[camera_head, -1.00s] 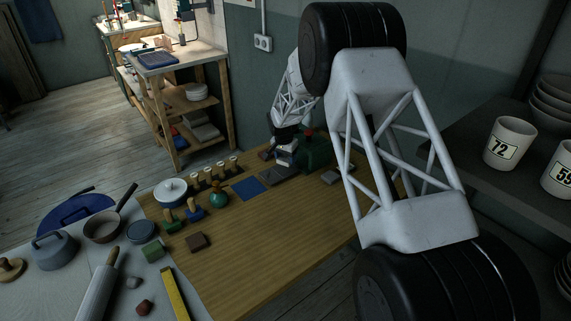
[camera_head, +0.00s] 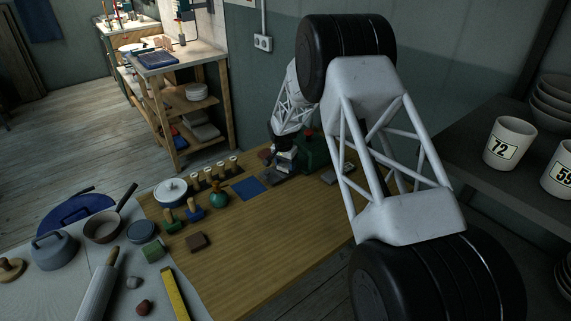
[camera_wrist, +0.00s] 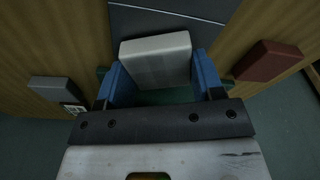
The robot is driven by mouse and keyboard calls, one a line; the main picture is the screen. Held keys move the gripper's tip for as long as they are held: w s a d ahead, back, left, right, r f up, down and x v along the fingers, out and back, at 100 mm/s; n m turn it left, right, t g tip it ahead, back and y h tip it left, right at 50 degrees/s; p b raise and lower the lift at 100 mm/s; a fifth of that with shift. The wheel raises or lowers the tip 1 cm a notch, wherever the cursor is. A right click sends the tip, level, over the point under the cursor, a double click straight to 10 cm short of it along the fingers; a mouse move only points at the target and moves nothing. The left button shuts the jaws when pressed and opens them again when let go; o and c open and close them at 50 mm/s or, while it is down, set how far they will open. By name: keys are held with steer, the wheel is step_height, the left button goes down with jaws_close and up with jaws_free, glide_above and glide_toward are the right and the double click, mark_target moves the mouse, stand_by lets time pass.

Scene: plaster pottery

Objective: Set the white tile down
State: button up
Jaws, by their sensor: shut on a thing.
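The white tile (camera_wrist: 156,60) is between the two blue fingers of my gripper (camera_wrist: 158,82) in the wrist view, and the gripper is shut on it. In the head view my gripper (camera_head: 284,163) is at the far part of the wooden table, over or beside dark grey squares (camera_head: 275,180). A dark grey surface with a thin seam (camera_wrist: 165,22) lies just beyond the tile in the wrist view. I cannot tell whether the tile touches anything below. In the head view the tile is small and mostly hidden by the gripper.
A blue square (camera_head: 248,188) lies left of the grey ones. A grey block (camera_wrist: 56,90) and a reddish-brown block (camera_wrist: 268,61) flank the gripper.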

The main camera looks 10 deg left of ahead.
mark_target(283, 167)
steer(key=shift+f, duration=0.15)
steer(key=o, duration=1)
steer(key=shift+r, duration=0.2)
steer(key=r, duration=0.4)
steer(key=s+r, duration=0.1)
steer(key=r, duration=0.6)
steer(key=shift+s+a+r, duration=0.3)
steer(key=shift+a+r, duration=0.05)
steer(key=shift+r, duration=0.05)
